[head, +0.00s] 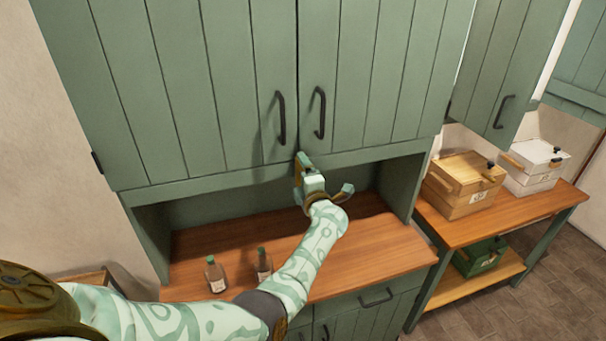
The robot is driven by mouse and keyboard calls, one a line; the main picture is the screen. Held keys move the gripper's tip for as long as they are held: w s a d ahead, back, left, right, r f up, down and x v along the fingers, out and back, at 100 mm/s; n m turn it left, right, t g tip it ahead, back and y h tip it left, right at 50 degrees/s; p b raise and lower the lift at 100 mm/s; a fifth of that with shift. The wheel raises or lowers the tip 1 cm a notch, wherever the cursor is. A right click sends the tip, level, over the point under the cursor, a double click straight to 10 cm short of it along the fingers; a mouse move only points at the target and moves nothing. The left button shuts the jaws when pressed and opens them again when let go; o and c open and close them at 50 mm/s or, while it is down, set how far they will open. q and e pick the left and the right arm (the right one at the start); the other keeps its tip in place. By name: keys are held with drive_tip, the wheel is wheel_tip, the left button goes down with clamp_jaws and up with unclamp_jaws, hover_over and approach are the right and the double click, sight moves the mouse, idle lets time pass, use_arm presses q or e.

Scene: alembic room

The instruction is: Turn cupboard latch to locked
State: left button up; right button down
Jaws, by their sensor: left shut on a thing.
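The green cupboard (220,90) has two plank doors, both closed, with dark handles (280,118) (319,113) on either side of the middle seam. My left gripper (302,164) is at the bottom of that seam, at the lower edge of the doors. It is shut on the cupboard latch, which my gripper hides almost wholly, so I cannot tell which way the latch is turned. My left arm reaches up to it from the lower left. My right gripper is not in view.
Two brown bottles (215,276) (263,266) stand on the wooden counter (375,250) below the cupboard. At right, a side table (455,230) holds a wooden box (463,184) and a white box (534,166). A green box (480,257) sits on its lower shelf.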

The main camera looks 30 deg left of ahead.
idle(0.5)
use_arm(q)
drive_tip(key=o, duration=0.7)
drive_tip(key=shift+f, duration=0.1)
